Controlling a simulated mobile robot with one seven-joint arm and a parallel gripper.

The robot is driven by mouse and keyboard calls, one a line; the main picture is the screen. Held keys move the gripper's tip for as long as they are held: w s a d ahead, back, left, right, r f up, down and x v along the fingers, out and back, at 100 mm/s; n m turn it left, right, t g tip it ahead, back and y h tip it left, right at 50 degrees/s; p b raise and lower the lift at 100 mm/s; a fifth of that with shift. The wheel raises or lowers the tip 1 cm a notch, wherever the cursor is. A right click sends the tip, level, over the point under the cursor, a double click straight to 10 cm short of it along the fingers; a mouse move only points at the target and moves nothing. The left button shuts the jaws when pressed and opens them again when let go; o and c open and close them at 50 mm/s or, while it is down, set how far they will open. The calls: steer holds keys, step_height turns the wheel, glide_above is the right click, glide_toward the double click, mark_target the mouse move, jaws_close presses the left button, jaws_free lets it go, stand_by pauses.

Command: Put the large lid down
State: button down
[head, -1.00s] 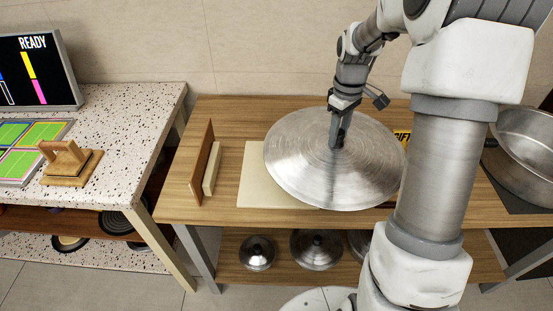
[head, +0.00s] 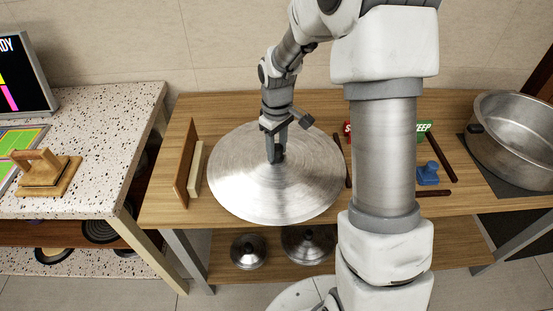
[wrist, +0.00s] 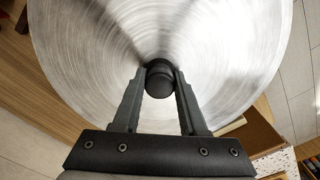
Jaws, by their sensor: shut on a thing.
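The large lid (head: 245,190) is a wide brushed-metal disc, lying roughly level over the left-middle part of the wooden table (head: 420,208). My gripper (head: 276,156) points down and is shut on the dark knob at the lid's centre. The wrist view shows both fingers (wrist: 159,76) on either side of the black knob (wrist: 159,88), with the lid (wrist: 230,50) filling most of the picture. The lid hides the cream board that lay under it. I cannot tell whether the lid touches the surface below.
An upright brown board (head: 185,160) with a cream strip (head: 196,170) stands close left of the lid. To the right lie a blue object (head: 428,174) and dark bars (head: 441,157). A big pot (head: 515,140) sits far right. Smaller lids (head: 248,250) are on the lower shelf.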

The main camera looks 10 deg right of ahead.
mark_target(277, 159)
steer(key=shift+f, duration=2)
steer(key=shift+f+b, duration=0.15)
steer(key=shift+b, duration=0.15)
steer(key=shift+c, duration=2.2)
jaws_free()
